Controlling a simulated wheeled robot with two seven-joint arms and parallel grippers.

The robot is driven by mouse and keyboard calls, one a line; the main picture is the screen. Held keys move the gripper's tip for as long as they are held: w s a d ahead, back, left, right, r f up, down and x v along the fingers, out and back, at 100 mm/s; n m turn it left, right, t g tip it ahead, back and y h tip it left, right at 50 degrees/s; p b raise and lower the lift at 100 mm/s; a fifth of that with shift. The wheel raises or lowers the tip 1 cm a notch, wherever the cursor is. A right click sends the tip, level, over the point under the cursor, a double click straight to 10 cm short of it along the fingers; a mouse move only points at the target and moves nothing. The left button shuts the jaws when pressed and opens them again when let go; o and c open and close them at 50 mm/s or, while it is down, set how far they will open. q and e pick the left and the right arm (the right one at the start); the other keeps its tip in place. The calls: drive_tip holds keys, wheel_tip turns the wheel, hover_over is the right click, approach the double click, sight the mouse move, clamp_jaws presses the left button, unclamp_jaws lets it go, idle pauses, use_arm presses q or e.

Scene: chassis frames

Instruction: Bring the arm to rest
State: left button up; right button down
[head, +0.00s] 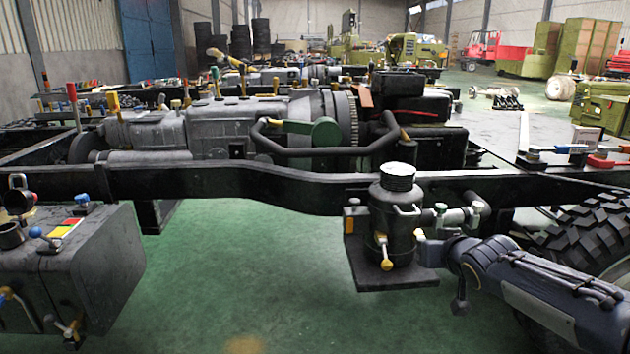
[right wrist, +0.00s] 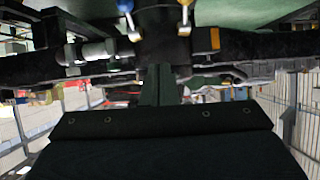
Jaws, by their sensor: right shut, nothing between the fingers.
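My right gripper (right wrist: 158,85) shows in the right wrist view, with its dark body along the bottom edge and its fingers pointing up the picture. The fingers are together, with nothing between them. That view is upside down, with green floor at the top. A dark canister (right wrist: 163,35) stands beyond the fingertips; I cannot tell the exact gap. The same canister (head: 394,218) stands upright in the head view.
A dark chassis rail (head: 240,181) crosses the head view, with a grey gearbox (head: 235,122) behind it. A dark tank (head: 75,265) is at the lower left, a tyre (head: 590,235) at the right. The green floor (head: 245,270) between them is clear.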

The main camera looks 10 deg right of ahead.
drive_tip(key=s+a+f+g+y+p, duration=0.1)
drive_tip(key=s+a+f+g, duration=0.2)
drive_tip(key=s, duration=0.8)
drive_tip(key=s+a+f+g+y, duration=0.1)
drive_tip(key=s+a+f+y, duration=0.3)
drive_tip(key=s, duration=0.6)
drive_tip(key=s+a+f+g+h+p, duration=0.1)
drive_tip(key=s+a+f+g, duration=0.3)
drive_tip(key=s, duration=0.7)
wheel_tip(320, 180, up, 37)
drive_tip(key=t+p, duration=0.1)
drive_tip(key=p, duration=3.4)
drive_tip(key=shift+w+a+m, duration=0.15)
drive_tip(key=shift+a+m, duration=0.05)
drive_tip(key=shift+m, duration=0.1)
